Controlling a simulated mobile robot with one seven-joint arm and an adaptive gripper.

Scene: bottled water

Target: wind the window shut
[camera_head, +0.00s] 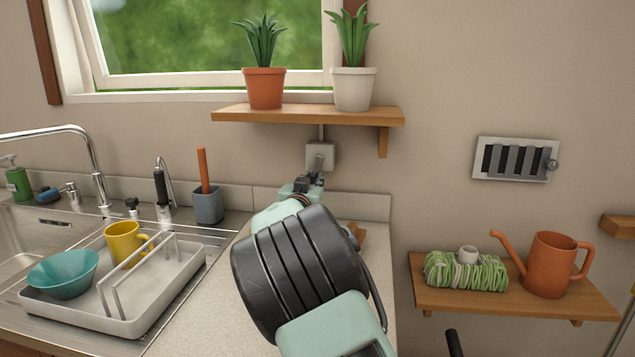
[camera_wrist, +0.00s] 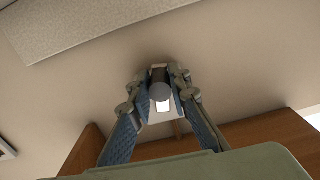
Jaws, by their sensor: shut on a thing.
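The window (camera_head: 205,78) is at the top left of the head view, with a pale frame and greenery behind the glass. A thin strip shows under its lower rail; I cannot tell how far it stands open. A pale winder box (camera_head: 320,155) sits on the wall under the plant shelf. My gripper (camera_head: 308,182) reaches up to it, its fingertips mostly hidden behind my wrist. In the wrist view, my gripper (camera_wrist: 160,84) is shut on the dark round winder knob (camera_wrist: 159,76), with the white winder part (camera_wrist: 163,105) beside it.
The wooden shelf (camera_head: 225,113) just above holds a terracotta pot plant (camera_head: 264,88) and a white pot plant (camera_head: 354,88). A grey cup (camera_head: 208,206) with an orange handle and the dish rack (camera_head: 110,322) stand left. A wall vent (camera_head: 515,159) is right.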

